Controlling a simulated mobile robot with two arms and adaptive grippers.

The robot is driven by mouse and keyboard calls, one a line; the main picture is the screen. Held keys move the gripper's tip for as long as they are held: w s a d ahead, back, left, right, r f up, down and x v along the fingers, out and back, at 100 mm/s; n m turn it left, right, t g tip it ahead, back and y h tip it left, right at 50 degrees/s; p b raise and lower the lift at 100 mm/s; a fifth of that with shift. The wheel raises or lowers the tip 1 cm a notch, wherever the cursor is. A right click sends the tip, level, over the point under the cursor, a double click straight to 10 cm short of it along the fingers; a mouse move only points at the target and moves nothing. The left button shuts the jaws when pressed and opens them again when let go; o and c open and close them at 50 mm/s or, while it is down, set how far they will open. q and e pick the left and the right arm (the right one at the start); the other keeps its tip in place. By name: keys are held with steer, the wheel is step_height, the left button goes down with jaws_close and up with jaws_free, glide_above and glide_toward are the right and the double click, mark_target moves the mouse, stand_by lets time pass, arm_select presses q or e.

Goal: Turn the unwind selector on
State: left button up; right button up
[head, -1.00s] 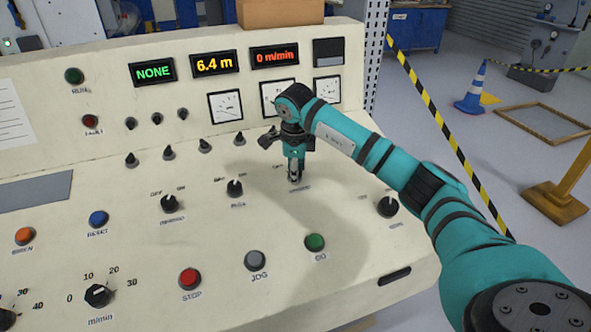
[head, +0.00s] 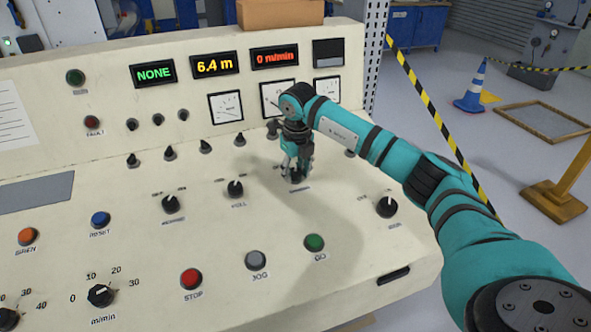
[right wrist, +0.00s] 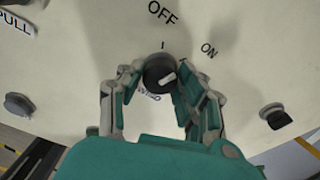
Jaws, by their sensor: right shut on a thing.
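The unwind selector (right wrist: 158,73) is a black round knob with a white pointer mark. In the right wrist view, OFF is printed above it and ON to its upper right. My right gripper (right wrist: 157,85) is shut on this knob, one finger on each side. In the head view the right gripper (head: 297,172) points down at the sloped panel, and the knob (head: 296,178) shows only partly between the fingers. My left gripper is out of view.
Other selector knobs flank it: the pull knob (head: 235,188) to the left and another (head: 387,206) to the right. Below are the green GO button (head: 314,242), grey JOG button (head: 256,260) and red STOP button (head: 191,278). Displays and gauges stand behind.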

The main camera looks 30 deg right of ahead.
mark_target(298, 176)
steer(key=shift+m, duration=0.8)
steer(key=o, duration=1.1)
steer(key=shift+o, duration=0.2)
step_height(298, 176, up, 12)
steer(key=s, duration=0.1)
steer(key=shift+s+a, duration=0.25)
steer(key=shift+s, duration=0.1)
steer(key=shift+f, duration=0.1)
